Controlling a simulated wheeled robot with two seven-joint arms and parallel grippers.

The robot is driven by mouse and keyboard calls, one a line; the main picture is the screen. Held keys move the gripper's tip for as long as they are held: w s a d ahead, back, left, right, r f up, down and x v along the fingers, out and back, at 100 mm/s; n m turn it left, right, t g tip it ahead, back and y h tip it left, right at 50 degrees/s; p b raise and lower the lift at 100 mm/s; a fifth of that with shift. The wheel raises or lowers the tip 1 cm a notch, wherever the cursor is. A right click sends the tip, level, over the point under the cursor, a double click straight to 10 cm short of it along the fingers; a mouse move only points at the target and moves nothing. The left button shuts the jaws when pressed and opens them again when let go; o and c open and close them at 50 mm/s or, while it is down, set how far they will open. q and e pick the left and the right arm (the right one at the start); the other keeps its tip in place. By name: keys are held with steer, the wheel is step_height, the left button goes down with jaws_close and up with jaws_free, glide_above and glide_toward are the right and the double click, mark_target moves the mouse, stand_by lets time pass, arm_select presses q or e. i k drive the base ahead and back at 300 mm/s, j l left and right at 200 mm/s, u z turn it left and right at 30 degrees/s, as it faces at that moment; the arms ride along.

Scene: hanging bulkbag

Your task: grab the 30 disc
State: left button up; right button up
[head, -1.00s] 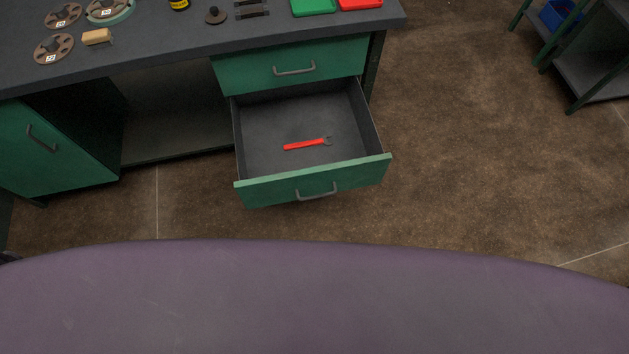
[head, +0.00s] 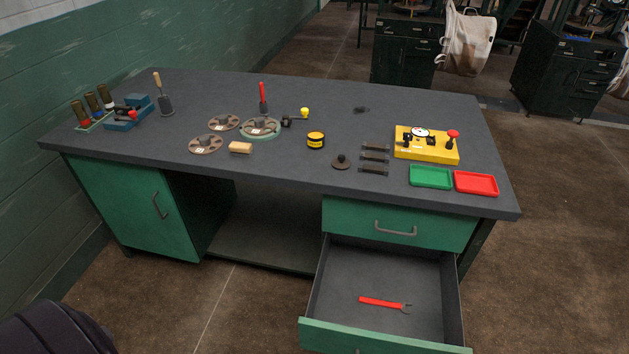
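Brown-grey slotted discs with small white labels lie on the left-middle of the dark bench top. One disc (head: 206,144) lies nearest the front edge, and another disc (head: 224,122) lies just behind it. A third disc (head: 260,128) sits on a round green-rimmed base to the right. The label numbers are too small to read surely, so I cannot tell which disc is the 30. Neither of my grippers is in view.
A wooden block (head: 240,148) lies close to the front disc. A yellow-black tin (head: 316,140), a dark knobbed disc (head: 341,162) and a yellow gauge fixture (head: 426,144) stand further right. An open drawer (head: 385,293) holding a red wrench (head: 385,303) juts out below.

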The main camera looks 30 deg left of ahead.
mark_target(258, 126)
steer(key=u, duration=0.45)
steer(key=j+u, duration=0.1)
steer(key=u, duration=0.35)
steer(key=i+u, duration=0.1)
steer(key=u, duration=1.3)
steer(key=i+u, duration=0.1)
steer(key=u, duration=0.85)
steer(key=i+u, duration=0.1)
steer(key=u, duration=0.35)
steer(key=l+u, duration=0.1)
steer(key=u, duration=0.25)
steer(key=l+u, duration=0.15)
steer(key=u, duration=0.2)
steer(key=i+l+u, duration=0.1)
steer(key=u, duration=0.25)
steer(key=l+z, duration=0.15)
steer(key=l, duration=0.25)
steer(key=i+l+z, duration=0.15)
steer(key=l, duration=0.25)
